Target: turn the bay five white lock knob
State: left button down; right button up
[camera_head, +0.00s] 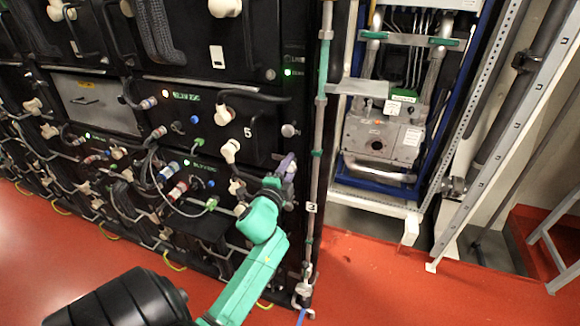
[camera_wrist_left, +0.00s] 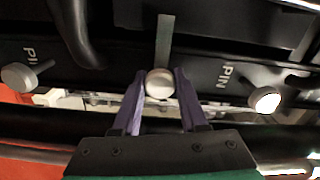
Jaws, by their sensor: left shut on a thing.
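My left gripper (camera_head: 288,165) has purple fingers and is at the right edge of the rack, below and right of the "5" label (camera_head: 247,132). In the left wrist view, the gripper (camera_wrist_left: 159,90) is shut around a round off-white knob (camera_wrist_left: 159,84), one finger on each side. A grey strip runs up from this knob. In the head view, the fingers hide the held knob, so I cannot tell for certain that it is bay five's lock knob. Another pale knob (camera_head: 289,130) sits just above the gripper. My right gripper is not in view.
Round knobs beside "PIN" labels flank the gripper, one left (camera_wrist_left: 18,76) and one right (camera_wrist_left: 265,100). White elbow connectors (camera_head: 229,150) and cables crowd the rack's left side. A vertical pipe (camera_head: 317,150) runs close to the right. Red floor (camera_head: 370,280) is clear in front.

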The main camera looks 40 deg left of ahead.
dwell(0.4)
pick_arm(q)
jog(key=shift+c, duration=2.2)
grip_release()
jog(key=b+v, duration=0.3)
jog(key=v, duration=1.1)
jog(key=shift+s+b, duration=0.3)
jog(key=shift+b, duration=0.05)
jog(key=shift+d, duration=0.1)
